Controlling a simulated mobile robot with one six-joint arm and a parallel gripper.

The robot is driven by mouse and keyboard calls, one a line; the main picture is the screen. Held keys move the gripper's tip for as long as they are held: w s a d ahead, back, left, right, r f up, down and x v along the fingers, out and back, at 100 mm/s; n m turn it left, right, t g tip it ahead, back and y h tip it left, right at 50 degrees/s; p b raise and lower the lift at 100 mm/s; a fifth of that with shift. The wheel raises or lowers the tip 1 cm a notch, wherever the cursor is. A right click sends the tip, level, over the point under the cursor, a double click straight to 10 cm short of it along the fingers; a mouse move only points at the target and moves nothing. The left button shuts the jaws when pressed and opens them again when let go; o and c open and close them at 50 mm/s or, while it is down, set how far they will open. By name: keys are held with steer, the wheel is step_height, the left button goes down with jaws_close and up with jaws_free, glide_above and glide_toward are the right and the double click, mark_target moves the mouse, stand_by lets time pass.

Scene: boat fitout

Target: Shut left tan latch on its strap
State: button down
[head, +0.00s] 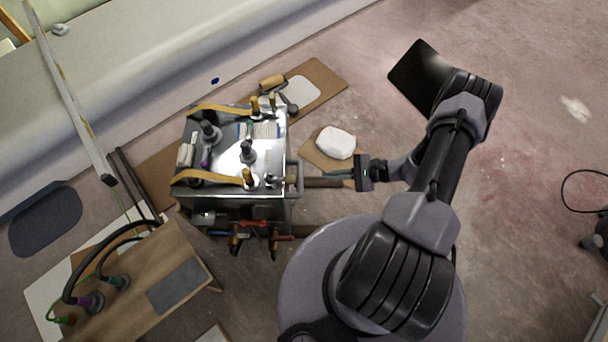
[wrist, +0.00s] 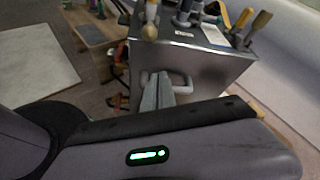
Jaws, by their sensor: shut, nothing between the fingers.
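A shiny metal box (head: 225,150) has two tan straps across its top. The near strap (head: 212,177) runs to an upright fitting with a tan handle (head: 248,177) at the box's near right corner. The far strap (head: 222,109) runs to a similar tan handle (head: 255,105). In the wrist view a tan-handled latch (wrist: 150,30) stands at the box's left edge, with others at the right. Whether either latch is shut is too small to tell. My gripper (head: 337,172) is shut and empty, to the right of the box; its fingers (wrist: 158,92) point at the box's side handle (wrist: 181,84).
A white lump (head: 336,142) lies on a board behind my gripper. Dark-handled fittings (head: 247,151) stand on the lid. Red and orange valves (head: 250,224) stick out at the box's near side. A wooden bench (head: 140,275) with hoses is at lower left.

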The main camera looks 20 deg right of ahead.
steer(key=shift+s+a+f, duration=0.1)
steer(key=shift+s+f, duration=0.05)
steer(key=shift+f, duration=0.25)
steer(key=b+x, duration=0.4)
steer(key=x, duration=0.6)
steer(key=shift+a+f, duration=0.1)
steer(key=shift+f, duration=0.15)
steer(key=r, duration=0.3)
steer(key=shift+s+a, duration=0.2)
steer(key=shift+s, duration=0.15)
steer(key=shift+s+a+r, duration=0.15)
steer(key=shift+s+r, duration=0.05)
steer(key=shift+r, duration=0.4)
steer(key=shift+r, duration=0.1)
steer(key=shift+r+h+p, duration=0.35)
steer(key=shift+h+p, duration=0.35)
steer(key=shift+h, duration=0.1)
